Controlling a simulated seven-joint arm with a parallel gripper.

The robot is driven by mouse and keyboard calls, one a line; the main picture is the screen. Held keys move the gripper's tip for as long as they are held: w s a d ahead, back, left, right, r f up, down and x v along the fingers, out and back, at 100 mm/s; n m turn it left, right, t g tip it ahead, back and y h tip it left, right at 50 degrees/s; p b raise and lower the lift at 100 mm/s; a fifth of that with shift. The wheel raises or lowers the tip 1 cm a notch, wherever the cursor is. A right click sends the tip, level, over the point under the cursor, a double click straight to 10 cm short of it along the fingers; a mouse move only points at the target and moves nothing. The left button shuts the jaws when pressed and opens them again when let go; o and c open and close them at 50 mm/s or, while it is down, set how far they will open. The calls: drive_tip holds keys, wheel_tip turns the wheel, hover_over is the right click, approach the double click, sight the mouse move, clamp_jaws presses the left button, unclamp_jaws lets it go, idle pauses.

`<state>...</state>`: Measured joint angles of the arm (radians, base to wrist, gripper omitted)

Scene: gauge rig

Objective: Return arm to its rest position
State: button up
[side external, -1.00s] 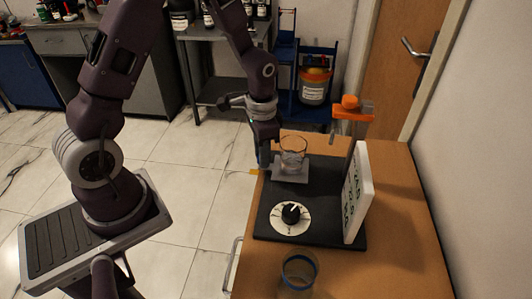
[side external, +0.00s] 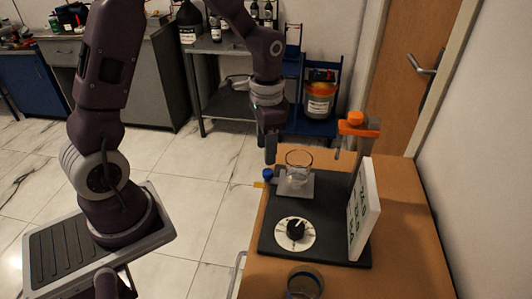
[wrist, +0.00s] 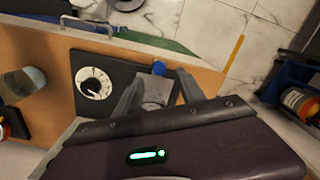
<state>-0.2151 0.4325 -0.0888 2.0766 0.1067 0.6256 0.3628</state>
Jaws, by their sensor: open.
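My gripper (side external: 270,148) hangs fingers-down at the far left corner of the rig, above a small blue knob (side external: 267,175). It is open, with nothing seen between the fingers. In the wrist view my gripper's two fingers (wrist: 160,90) are spread apart over a grey plate (wrist: 155,96), and the blue knob (wrist: 159,68) lies beyond them. My arm is bent and reaches out over the wooden table (side external: 420,265).
The black rig base (side external: 275,240) carries a white dial (side external: 295,232), a white numbered panel (side external: 364,210) and a stand with an orange clamp (side external: 355,126). A shelf with an orange-lidded container (side external: 320,100) stands behind. Floor to the left is clear.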

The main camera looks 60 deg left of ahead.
drive_tip(key=s+d+r+n+t, duration=0.1)
drive_tip(key=s+d+r+t, duration=0.1)
drive_tip(key=s+r, duration=0.35)
drive_tip(key=s+d+r+n+t, duration=0.1)
drive_tip(key=s+r, duration=0.2)
drive_tip(key=r, duration=0.5)
drive_tip(key=s+d+r+n+t, duration=0.1)
drive_tip(key=s+d+r+t, duration=0.1)
drive_tip(key=s, duration=0.8)
drive_tip(key=shift+d+r+n, duration=0.3)
drive_tip(key=shift+r, duration=0.05)
